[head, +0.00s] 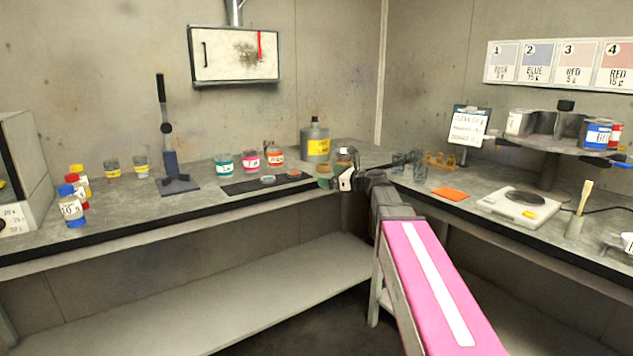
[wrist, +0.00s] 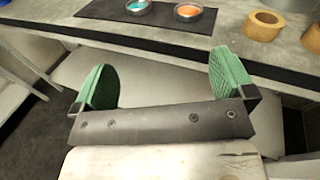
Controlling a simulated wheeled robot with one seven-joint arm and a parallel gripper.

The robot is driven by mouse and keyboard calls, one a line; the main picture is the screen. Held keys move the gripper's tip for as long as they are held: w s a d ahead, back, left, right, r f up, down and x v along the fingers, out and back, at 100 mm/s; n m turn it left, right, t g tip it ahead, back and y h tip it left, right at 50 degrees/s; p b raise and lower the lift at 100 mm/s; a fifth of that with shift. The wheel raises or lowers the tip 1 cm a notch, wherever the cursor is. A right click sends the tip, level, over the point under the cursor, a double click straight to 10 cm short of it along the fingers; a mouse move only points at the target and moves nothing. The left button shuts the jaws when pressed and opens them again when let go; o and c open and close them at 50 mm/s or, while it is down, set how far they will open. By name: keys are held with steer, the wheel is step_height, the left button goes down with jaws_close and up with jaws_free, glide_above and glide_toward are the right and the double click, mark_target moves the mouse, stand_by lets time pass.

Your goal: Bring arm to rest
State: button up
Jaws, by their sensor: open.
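My gripper (wrist: 161,85) shows in the wrist view with its two green finger pads wide apart and nothing between them. It is in front of the edge of the grey workbench (wrist: 200,35), and the gap between the pads looks onto the bench edge and the lower shelf. In the head view my arm with its pink link reaches toward the bench corner, and my gripper (head: 338,180) is near the front edge there. Its fingertips are small and partly hidden in that view.
A dark mat (head: 240,187) with small open dishes lies left of my gripper. Teal, pink and orange jars (head: 250,160) and a grey jug (head: 315,142) stand behind. A scale (head: 519,206) and a can rack (head: 560,143) are on the right. The lower shelf (head: 220,290) is clear.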

steer(key=s+d+f+n+g+h, duration=0.25)
steer(key=s+f+n, duration=0.3)
steer(key=f, duration=0.55)
steer(key=s+d+f+n+g+h, duration=0.15)
steer(key=s+f+n+h, duration=0.35)
steer(key=f, duration=0.6)
steer(key=s+d+f+n+g+h, duration=0.2)
steer(key=s+d+f+n+h, duration=0.1)
steer(key=s+f+n, duration=0.3)
steer(key=s+d+f+n+g+h, duration=0.3)
steer(key=s+d+f+n, duration=0.3)
steer(key=s+f, duration=0.2)
steer(key=shift+s+f, duration=0.3)
steer(key=shift+s, duration=0.3)
steer(key=shift+n, duration=0.25)
